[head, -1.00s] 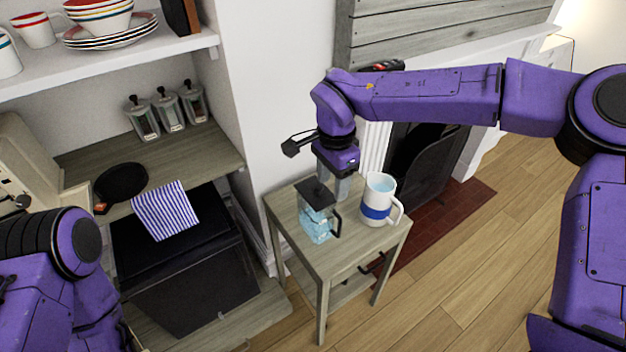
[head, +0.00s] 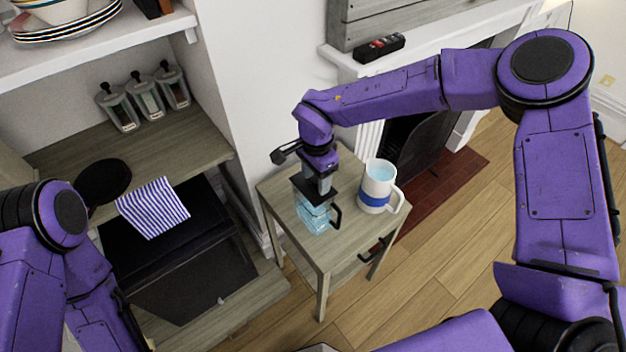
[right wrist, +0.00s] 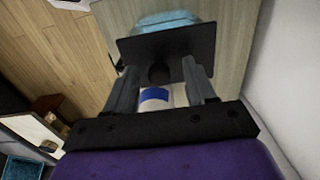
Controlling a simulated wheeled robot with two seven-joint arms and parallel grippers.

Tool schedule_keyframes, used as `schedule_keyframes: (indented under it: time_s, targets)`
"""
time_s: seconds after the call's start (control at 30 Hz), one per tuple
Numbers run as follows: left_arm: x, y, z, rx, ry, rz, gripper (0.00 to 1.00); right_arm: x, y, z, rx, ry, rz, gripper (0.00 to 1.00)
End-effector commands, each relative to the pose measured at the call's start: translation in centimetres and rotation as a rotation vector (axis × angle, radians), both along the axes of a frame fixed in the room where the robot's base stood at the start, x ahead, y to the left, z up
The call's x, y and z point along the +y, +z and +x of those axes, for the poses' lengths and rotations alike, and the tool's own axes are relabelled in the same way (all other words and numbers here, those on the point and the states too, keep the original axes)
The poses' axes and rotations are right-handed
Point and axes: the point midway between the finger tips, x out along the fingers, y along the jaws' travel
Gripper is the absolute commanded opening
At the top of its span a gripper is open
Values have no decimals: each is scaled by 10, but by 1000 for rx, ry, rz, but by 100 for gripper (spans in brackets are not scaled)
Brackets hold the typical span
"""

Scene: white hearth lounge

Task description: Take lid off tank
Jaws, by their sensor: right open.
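The tank (head: 313,217) is a small clear container with light blue contents and a dark handle, standing on a small wooden side table (head: 290,235). Its dark square lid (head: 301,185) is on top; in the right wrist view the lid (right wrist: 199,40) shows a round dark knob (right wrist: 160,74). My right gripper (head: 319,186) is directly above the lid, pointing down. In the right wrist view its open fingers (right wrist: 160,70) stand on either side of the knob, with gaps showing. Contact with the lid cannot be told. My left arm shows at lower left, its gripper out of view.
A white mug with a blue band (head: 376,188) stands close right of the tank on the same table. A fireplace (head: 415,150) is behind. Shelves with several jars (head: 145,98), a dark pan (head: 103,182) and a striped towel (head: 152,207) are left.

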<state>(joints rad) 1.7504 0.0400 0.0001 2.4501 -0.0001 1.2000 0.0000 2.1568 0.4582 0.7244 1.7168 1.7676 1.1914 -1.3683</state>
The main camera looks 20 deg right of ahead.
Motion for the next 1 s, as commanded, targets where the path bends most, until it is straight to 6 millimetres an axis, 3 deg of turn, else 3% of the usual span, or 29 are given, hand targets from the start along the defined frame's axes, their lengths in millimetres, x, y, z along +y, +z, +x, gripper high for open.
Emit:
schedule_keyframes:
  time_s: [0.1,0.3,0.47,0.5,0.83,1.0]
  targets:
    - [0,3,0,0,0,0,43,1,-10,0,-1,2,0,55]
    - [0,2,0,0,0,0,43,1,-12,0,-2,2,1,55]
    - [0,2,0,0,0,0,43,1,-11,0,-2,2,1,3]
    - [0,2,0,0,0,0,43,1,-11,0,-2,2,1,0]
    - [0,1,0,0,0,0,43,1,-8,1,-3,2,1,0]
    - [0,-3,0,0,0,0,43,1,14,2,-6,0,2,0]
